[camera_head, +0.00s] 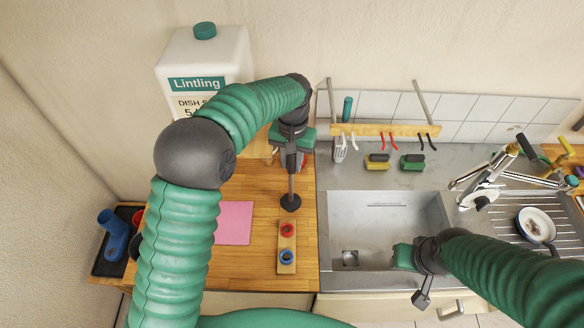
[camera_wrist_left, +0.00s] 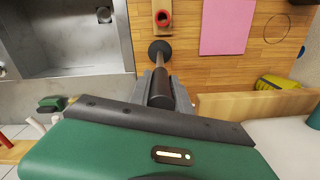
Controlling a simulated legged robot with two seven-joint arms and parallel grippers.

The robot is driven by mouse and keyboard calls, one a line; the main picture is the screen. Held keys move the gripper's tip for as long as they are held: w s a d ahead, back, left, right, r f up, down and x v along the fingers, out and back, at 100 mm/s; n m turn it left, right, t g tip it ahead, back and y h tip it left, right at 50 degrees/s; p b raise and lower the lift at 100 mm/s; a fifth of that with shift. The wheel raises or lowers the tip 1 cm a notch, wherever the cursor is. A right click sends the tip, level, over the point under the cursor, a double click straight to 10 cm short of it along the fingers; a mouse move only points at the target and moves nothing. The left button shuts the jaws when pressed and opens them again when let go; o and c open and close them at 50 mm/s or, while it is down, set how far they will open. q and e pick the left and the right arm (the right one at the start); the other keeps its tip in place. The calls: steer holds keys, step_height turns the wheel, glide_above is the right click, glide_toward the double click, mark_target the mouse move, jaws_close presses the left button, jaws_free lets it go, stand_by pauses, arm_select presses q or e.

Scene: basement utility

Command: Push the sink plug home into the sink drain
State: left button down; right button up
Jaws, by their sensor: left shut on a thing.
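My left gripper (camera_head: 291,160) is shut on the dark handle of a rod with a round black disc at its lower end, which looks like the sink plug (camera_head: 290,202). The plug also shows in the left wrist view (camera_wrist_left: 160,49), its handle between the fingers (camera_wrist_left: 161,92). It is upright over the wooden counter, left of the sink; I cannot tell whether the disc touches the wood. The sink drain (camera_head: 350,259) is in the sink's near left corner, uncovered. My right gripper (camera_head: 404,257) is over the sink's right side; its fingers are not clear.
The steel sink (camera_head: 385,215) has a raised rim. A pink sheet (camera_head: 234,222) lies left. A tap (camera_head: 492,175) stands right. Sponges (camera_head: 412,161) sit behind the sink.

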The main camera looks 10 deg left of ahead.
arm_select(q)
steer(key=shift+r+b, duration=0.35)
steer(key=shift+r, duration=0.6)
steer(key=shift+d+r, duration=0.1)
steer(key=shift+d, duration=0.15)
steer(key=s+d+b, duration=0.2)
steer(key=d, duration=0.5)
steer(key=s+d+r+b, duration=0.1)
steer(key=s+d+b, duration=0.1)
steer(key=d, duration=0.6)
steer(key=shift+r, duration=0.25)
